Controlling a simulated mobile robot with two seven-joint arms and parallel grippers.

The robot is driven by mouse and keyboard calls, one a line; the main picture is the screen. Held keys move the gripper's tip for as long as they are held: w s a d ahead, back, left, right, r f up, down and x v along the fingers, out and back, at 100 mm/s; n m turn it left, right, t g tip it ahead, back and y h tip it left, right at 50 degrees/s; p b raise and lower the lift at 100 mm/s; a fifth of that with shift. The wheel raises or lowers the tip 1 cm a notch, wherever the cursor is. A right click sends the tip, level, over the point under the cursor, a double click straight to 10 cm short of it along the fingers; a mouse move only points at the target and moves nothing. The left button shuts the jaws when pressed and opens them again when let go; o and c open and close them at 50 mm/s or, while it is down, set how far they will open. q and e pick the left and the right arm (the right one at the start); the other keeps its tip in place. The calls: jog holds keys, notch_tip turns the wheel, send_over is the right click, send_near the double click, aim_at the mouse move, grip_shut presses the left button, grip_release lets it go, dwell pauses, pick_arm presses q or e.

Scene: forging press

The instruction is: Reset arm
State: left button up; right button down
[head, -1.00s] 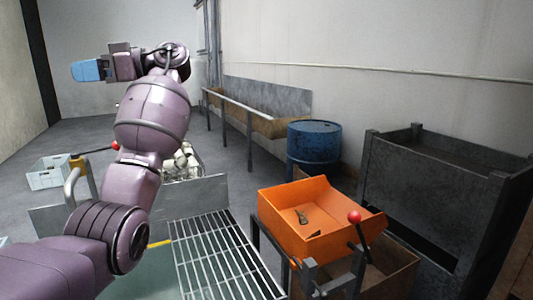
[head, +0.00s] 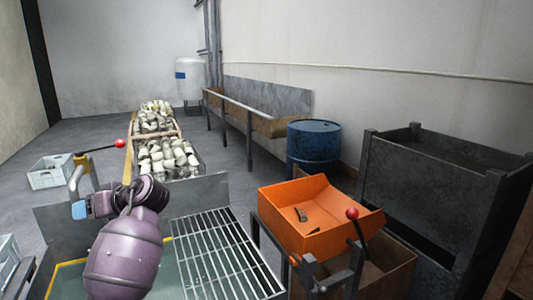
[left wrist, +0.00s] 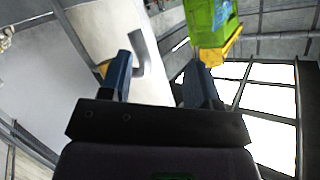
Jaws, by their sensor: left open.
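My left gripper (head: 80,209) is at the lower left of the head view, at the end of my folded arm. Its blue fingertips show beside a grey bent handle. In the left wrist view its two fingers (left wrist: 158,80) stand apart with nothing between them, pointing up toward the wall and windows. My right gripper is in neither view.
A metal grate (head: 218,258) lies right of my left arm. An orange tray (head: 330,232) holds small dark pieces, beside a red-knobbed lever (head: 352,214). Another red-knobbed lever (head: 120,144) is near my gripper. A blue drum (head: 313,145) and dark bin (head: 425,190) stand right.

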pick_arm(q)
jog(key=s+d+f+m+t+h, duration=0.1)
jog(key=s+d+f+m+h, duration=0.2)
jog(key=s+f, duration=0.7)
jog(key=s+f+m+t+h, duration=0.1)
jog(key=s+f+m+h, duration=0.25)
jog(key=s+f, duration=0.65)
jog(key=s+d+f+m+h, duration=0.2)
jog(key=s+d+f+h, duration=0.15)
jog(key=s, duration=0.55)
jog(key=s+d+f+m+h, duration=0.25)
jog(key=s+d, duration=0.25)
jog(key=s, duration=0.3)
jog(key=w+f+t+b, duration=0.3)
jog(key=f, duration=0.5)
jog(key=w+d+f+m+t+h+b, duration=0.1)
jog(key=w+f+t+b, duration=0.2)
jog(key=f, duration=0.5)
jog(key=shift+w+t, duration=0.25)
jog(key=shift+t, duration=0.35)
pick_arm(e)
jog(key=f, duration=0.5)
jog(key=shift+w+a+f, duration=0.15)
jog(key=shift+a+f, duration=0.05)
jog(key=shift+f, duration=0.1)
pick_arm(q)
jog(key=shift+h, duration=0.25)
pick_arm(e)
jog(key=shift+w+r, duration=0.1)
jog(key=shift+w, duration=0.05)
